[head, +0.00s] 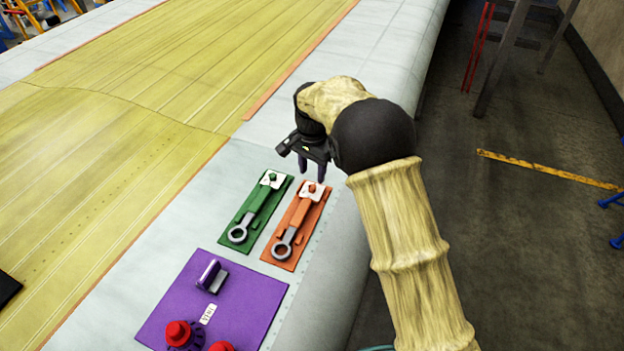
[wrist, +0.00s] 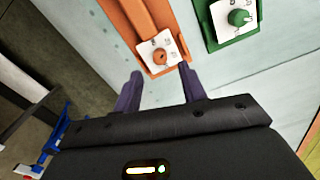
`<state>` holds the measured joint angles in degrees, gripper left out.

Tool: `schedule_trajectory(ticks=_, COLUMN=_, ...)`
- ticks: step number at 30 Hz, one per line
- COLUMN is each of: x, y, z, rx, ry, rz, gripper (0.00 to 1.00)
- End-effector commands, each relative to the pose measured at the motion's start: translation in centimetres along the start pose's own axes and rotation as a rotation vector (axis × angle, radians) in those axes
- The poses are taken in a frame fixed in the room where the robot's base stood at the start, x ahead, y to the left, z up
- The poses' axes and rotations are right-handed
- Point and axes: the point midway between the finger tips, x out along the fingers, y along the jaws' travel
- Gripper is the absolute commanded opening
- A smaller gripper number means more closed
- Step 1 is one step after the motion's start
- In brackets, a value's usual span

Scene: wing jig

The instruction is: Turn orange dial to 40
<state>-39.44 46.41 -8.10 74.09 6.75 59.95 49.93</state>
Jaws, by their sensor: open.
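The orange dial (wrist: 160,57) is a small round knob on a white marked plate, at the end of an orange panel (head: 283,247). In the head view the dial (head: 312,187) shows just below my gripper (head: 314,174). In the wrist view my gripper (wrist: 159,85) is open, its two purple fingers apart and empty. The dial lies between and beyond the fingertips, and I see no contact. The plate's markings are too small to read, so the dial's setting cannot be told.
A green panel (head: 243,217) with a green dial (wrist: 239,18) and a wrench-like tool lies beside the orange one. A purple panel (head: 245,300) with red knobs (head: 178,333) is nearer. The wing surface (head: 265,130) is clear beyond; the dark floor (head: 520,240) drops off at right.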

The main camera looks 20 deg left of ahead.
Motion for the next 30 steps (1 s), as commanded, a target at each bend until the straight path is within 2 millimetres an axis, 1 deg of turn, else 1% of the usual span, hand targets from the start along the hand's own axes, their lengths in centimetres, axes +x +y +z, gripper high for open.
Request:
schedule_trajectory(ticks=3, x=2.0, y=0.1, z=0.1, rx=0.000, ry=-0.003, rz=0.004, gripper=0.41)
schedule_trajectory(ticks=6, x=3.5, y=0.0, z=0.1, rx=0.000, ry=-0.002, rz=0.003, gripper=0.41)
schedule_trajectory(ticks=9, x=4.5, y=0.0, z=0.1, rx=0.000, ry=-0.002, rz=0.002, gripper=0.41)
schedule_trajectory(ticks=13, x=5.1, y=0.0, z=0.0, rx=0.000, ry=0.000, rz=0.000, gripper=0.41)
schedule_trajectory(ticks=19, x=5.1, y=0.0, z=0.0, rx=0.000, ry=0.000, rz=-0.001, gripper=0.41)
schedule_trajectory(ticks=20, x=5.1, y=0.0, z=0.0, rx=0.000, ry=0.000, rz=-0.001, gripper=0.40)
schedule_trajectory(ticks=21, x=5.1, y=0.0, z=0.0, rx=0.000, ry=0.000, rz=-0.001, gripper=0.32)
schedule_trajectory(ticks=26, x=5.1, y=0.0, z=0.0, rx=0.000, ry=0.000, rz=0.000, gripper=0.00)
schedule_trajectory(ticks=30, x=5.1, y=0.0, z=0.0, rx=-0.001, ry=0.000, rz=-0.001, gripper=0.00)
